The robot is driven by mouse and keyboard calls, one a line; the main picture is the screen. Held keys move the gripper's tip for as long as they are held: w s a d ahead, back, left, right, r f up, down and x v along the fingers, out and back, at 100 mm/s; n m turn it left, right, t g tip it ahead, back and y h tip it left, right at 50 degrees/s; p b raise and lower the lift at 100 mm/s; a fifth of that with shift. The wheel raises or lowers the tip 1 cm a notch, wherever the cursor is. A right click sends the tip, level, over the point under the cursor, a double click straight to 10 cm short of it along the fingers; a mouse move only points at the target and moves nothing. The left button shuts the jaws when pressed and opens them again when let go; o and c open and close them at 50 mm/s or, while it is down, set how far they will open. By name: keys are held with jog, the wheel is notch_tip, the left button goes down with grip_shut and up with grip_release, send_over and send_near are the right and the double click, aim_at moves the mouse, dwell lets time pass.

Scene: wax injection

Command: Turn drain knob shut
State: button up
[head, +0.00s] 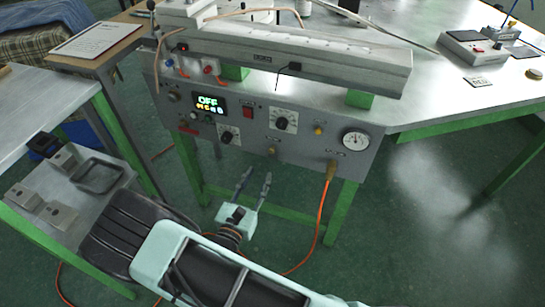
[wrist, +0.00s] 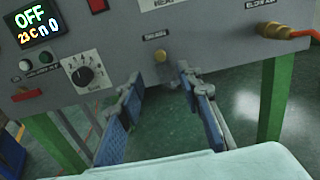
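The grey machine's front panel carries a small brass knob (head: 271,151) low in its middle, with a label above it too small to read; it is probably the drain knob. In the wrist view the same knob (wrist: 160,55) shows ahead of and between the fingertips, slightly above them. My gripper (head: 256,178) is open and empty, below and in front of the panel in the head view. In the wrist view both blue-padded fingers of my gripper (wrist: 161,80) stand apart, with nothing between them. They appear clear of the knob.
A dial (wrist: 82,75) and a lit OFF display (wrist: 38,20) are left of the knob. A brass hose fitting (wrist: 275,31) with an orange hose is to the right. Green table legs (wrist: 273,98) stand below the panel. A side table (head: 75,215) with metal blocks is at left.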

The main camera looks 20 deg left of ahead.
aim_at(271, 152)
jog(key=w, duration=0.6)
jog(key=w+b, duration=0.1)
jog(key=w, duration=0.2)
jog(key=shift+w+d, duration=0.2)
jog(key=shift+d, duration=0.15)
jog(key=shift+c, duration=0.2)
grip_shut()
